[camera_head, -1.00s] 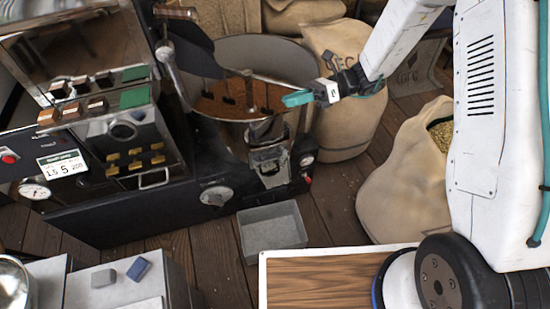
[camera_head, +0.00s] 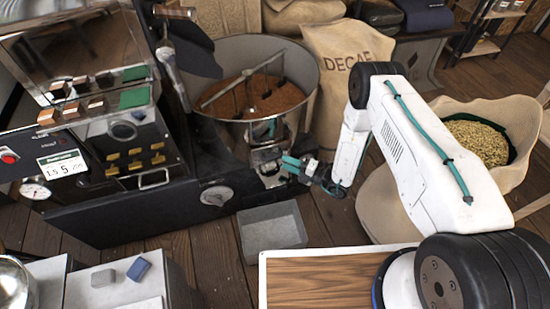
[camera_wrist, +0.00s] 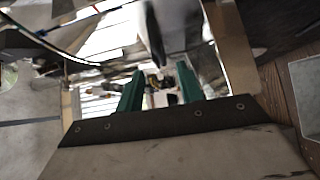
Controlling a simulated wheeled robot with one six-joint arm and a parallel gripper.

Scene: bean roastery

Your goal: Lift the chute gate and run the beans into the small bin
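The metal chute (camera_head: 268,158) sticks out from the front of the round bean drum (camera_head: 305,72). Brown roasted beans (camera_head: 262,98) lie in the drum. My gripper (camera_head: 288,165) is at the chute's right side, its teal fingertips at or very near the metal; contact cannot be told. In the wrist view my gripper's two green fingers (camera_wrist: 160,85) stand apart, with shiny metal beyond and nothing clearly held between them. The gate cannot be made out apart from the chute. The small grey bin (camera_head: 250,238) stands on the floor below the chute and looks empty.
The dark roaster body (camera_head: 110,215) with control panel is at the left. A DECAF sack (camera_head: 345,45) stands behind my arm, and an open sack of pale green beans (camera_head: 480,140) is at the right. A wood-topped surface (camera_head: 320,282) is in front.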

